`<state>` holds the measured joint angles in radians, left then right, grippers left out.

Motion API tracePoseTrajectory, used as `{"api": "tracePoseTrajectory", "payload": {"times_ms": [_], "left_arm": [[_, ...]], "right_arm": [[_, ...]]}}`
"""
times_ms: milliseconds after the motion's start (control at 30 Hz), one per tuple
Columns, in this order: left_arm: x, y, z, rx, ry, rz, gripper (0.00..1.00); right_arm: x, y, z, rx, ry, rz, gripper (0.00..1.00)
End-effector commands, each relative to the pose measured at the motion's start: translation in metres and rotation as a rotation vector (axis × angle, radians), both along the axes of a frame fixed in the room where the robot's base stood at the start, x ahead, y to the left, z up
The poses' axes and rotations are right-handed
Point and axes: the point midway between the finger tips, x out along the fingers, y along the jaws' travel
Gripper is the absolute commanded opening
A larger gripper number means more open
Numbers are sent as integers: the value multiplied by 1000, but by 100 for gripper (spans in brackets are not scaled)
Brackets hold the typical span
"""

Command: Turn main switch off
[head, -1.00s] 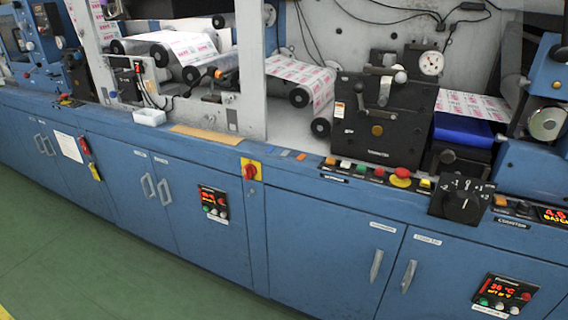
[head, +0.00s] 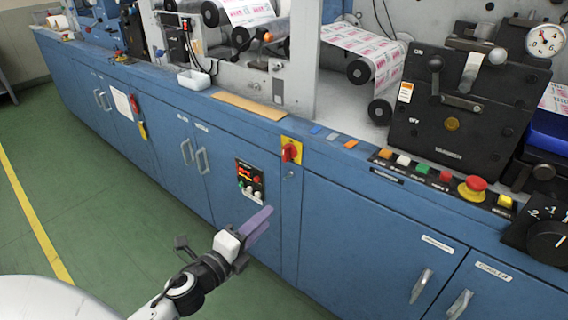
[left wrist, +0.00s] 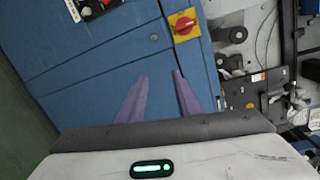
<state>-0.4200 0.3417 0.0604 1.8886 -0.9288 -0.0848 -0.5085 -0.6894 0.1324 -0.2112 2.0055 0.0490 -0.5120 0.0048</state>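The main switch (head: 291,151) is a red rotary knob on a yellow square plate, on the blue cabinet front just under the ledge. It also shows at the top of the left wrist view (left wrist: 183,24). In the head view its handle looks roughly upright; I cannot read any on or off marks. My left gripper (head: 268,211) has purple fingers and is in front of the cabinet, below and left of the switch in the picture, apart from it. The left wrist view shows its two fingers (left wrist: 160,76) spread with nothing between them. My right gripper is not in view.
A control panel (head: 250,182) with a red display and buttons is left of the switch. A red mushroom button (head: 472,188) stands on the ledge to the right. Cabinet handles (head: 421,286) stick out at lower right. The green floor (head: 110,215) at left is clear.

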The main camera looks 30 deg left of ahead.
Motion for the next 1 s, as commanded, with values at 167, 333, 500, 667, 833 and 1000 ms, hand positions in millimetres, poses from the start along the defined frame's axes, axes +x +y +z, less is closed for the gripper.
{"api": "tracePoseTrajectory", "payload": {"times_ms": [167,333,500,667,833,1000], "left_arm": [[42,38,48,752,-135,-121,31],[59,62,69,1198,-149,-165,31],[67,72,76,1353,-140,-175,31],[84,70,77,1359,-140,-175,31],[115,68,77,1357,-140,-174,31],[142,66,76,1355,-140,-175,31]], "right_arm": [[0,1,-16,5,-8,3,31],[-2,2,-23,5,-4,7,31],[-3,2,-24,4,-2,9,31],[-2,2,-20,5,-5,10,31],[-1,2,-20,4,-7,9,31],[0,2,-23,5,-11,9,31]]}}
